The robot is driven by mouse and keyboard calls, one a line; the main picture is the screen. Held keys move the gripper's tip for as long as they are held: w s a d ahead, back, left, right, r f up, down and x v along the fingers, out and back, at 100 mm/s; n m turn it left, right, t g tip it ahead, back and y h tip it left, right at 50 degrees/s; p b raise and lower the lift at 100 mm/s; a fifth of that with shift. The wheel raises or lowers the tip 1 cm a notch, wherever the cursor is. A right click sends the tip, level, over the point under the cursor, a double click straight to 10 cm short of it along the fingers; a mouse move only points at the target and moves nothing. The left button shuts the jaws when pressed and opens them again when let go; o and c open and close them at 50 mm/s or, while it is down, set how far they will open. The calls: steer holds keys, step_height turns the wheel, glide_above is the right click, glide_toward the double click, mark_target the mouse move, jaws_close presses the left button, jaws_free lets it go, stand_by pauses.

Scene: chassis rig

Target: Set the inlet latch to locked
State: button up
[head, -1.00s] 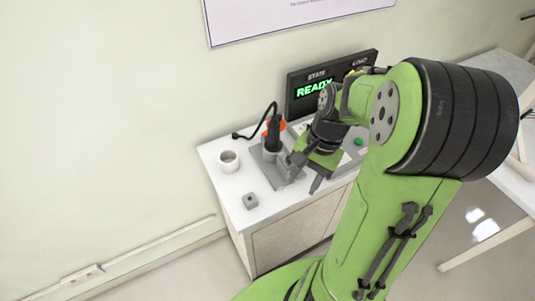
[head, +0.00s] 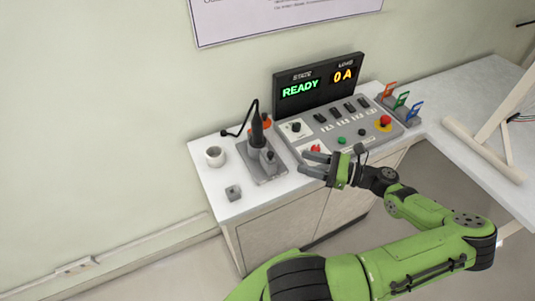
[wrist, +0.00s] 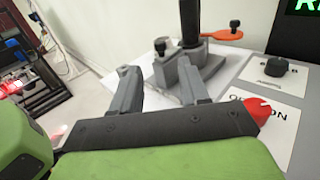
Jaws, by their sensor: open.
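The inlet (head: 258,150) is a grey fixture on the white cabinet top with a black plug and cable (head: 257,128) upright in it. An orange lever (head: 267,121) shows behind the plug; in the wrist view this lever (wrist: 222,36) lies flat with a black knob on it. A grey block with a small dark knob (head: 269,155) stands at the fixture's front right. I cannot tell which of these is the latch. My gripper (head: 308,162) is open and empty, right of the fixture and apart from it. Its fingers (wrist: 157,82) point toward the fixture in the wrist view.
A control panel (head: 355,124) with switches and a red knob (wrist: 258,109) lies close to my gripper. The display (head: 320,86) reads READY and 0 A. A white cup (head: 214,157) and a small grey block (head: 233,192) stand left of the fixture.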

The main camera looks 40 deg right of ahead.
mark_target(270, 153)
steer(key=b+x, duration=0.1)
steer(key=x, duration=1)
steer(key=shift+w+a, duration=0.2)
steer(key=shift+w, duration=0.05)
steer(key=shift+c, duration=0.3)
jaws_close()
